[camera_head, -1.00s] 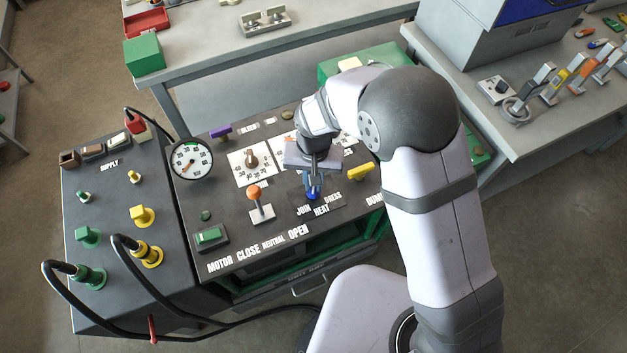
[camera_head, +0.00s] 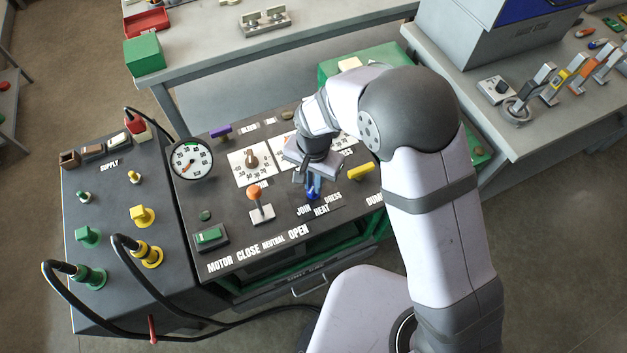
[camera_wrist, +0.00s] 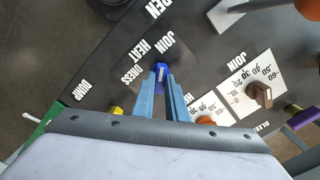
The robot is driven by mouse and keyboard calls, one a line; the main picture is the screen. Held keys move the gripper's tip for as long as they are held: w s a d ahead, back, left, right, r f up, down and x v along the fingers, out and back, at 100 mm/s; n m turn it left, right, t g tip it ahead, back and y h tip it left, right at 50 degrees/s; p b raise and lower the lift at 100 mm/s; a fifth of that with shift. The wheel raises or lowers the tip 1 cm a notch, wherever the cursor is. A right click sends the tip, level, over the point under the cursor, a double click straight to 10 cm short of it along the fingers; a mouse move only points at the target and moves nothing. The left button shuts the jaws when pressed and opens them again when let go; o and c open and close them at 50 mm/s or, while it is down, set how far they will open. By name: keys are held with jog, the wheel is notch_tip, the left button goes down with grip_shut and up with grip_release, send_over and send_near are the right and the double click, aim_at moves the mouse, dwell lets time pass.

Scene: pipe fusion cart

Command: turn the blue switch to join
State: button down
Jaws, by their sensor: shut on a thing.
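The blue switch (camera_head: 312,194) stands on the dark sloped panel above the labels JOIN, HEAT and DRESS. My gripper (camera_head: 311,186) comes down on it from above and is shut on it. In the wrist view the blue switch (camera_wrist: 161,70) shows between the two blue fingertips of my gripper (camera_wrist: 162,80). A pale line on its top points toward the lettering, roughly between HEAT and JOIN; the exact setting is hard to tell. The fingers hide part of the switch's sides.
An orange-knobbed lever (camera_head: 255,193) stands left of the switch and a yellow handle (camera_head: 361,172) to its right. A brown dial knob (camera_head: 251,160), a gauge (camera_head: 191,160) and a green motor switch (camera_head: 209,236) share the panel. Black cables (camera_head: 75,296) loop at the left.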

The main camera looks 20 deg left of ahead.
jog(key=c, duration=1.8)
grip_release()
jog(key=shift+o, duration=0.2)
jog(key=shift+r+b, duration=0.9)
jog(key=shift+r, duration=2.85)
